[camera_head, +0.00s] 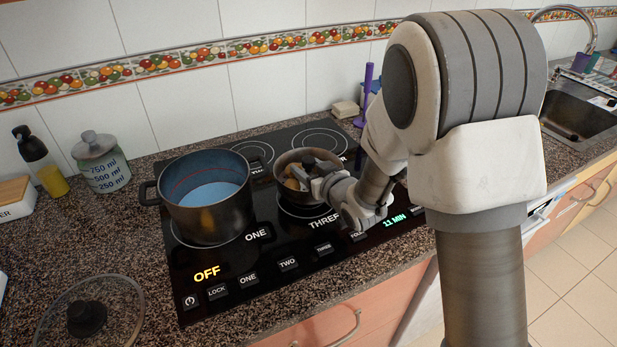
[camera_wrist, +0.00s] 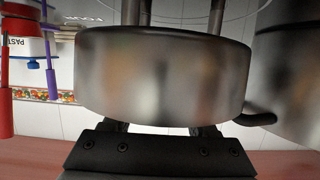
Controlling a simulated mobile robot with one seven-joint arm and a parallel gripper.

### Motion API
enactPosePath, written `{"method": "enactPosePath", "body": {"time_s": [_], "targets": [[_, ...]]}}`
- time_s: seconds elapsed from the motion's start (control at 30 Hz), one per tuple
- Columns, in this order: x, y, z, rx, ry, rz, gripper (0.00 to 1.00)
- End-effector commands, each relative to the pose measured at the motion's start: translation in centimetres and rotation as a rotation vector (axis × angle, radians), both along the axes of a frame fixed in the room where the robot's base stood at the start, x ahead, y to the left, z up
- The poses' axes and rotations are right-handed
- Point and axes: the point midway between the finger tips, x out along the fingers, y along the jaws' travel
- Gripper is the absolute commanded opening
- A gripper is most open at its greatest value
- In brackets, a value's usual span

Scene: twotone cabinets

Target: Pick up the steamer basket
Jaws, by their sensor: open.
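The vessel that I take for the steamer basket (camera_head: 292,197) is a small round metal pan on the cooktop, right of the large pot, with brownish food pieces inside. My gripper (camera_head: 318,180) is open at its right side, with the fingers reaching over or against the rim. In the wrist view the vessel's blurred metal wall (camera_wrist: 165,80) fills the middle, very close, and hides the middle of the fingers. I cannot tell whether the fingers touch it.
A large dark pot (camera_head: 207,215) stands close on the left. A glass lid (camera_head: 115,310) lies at the front left. A jar (camera_head: 101,165) and a bottle (camera_head: 42,165) stand behind it. The tiled wall bounds the back. A sink (camera_head: 585,105) is at the right.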

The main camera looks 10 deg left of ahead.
Motion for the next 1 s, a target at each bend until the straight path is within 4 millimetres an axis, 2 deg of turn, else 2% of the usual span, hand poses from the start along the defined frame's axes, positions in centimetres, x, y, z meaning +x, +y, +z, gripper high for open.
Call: {"method": "enactPosePath", "body": {"time_s": [0.07,0.4,0.83,1.0], "targets": [[0.0,0.0,0.0,0.0,0.0,0.0,0.58],[0.0,0.0,0.0,0.0,0.0,0.0,0.0],[0.0,0.0,0.3,0.003,-0.004,0.0,0.0],[0.1,0.0,1.1,0.003,-0.005,-0.001,0.0]]}}
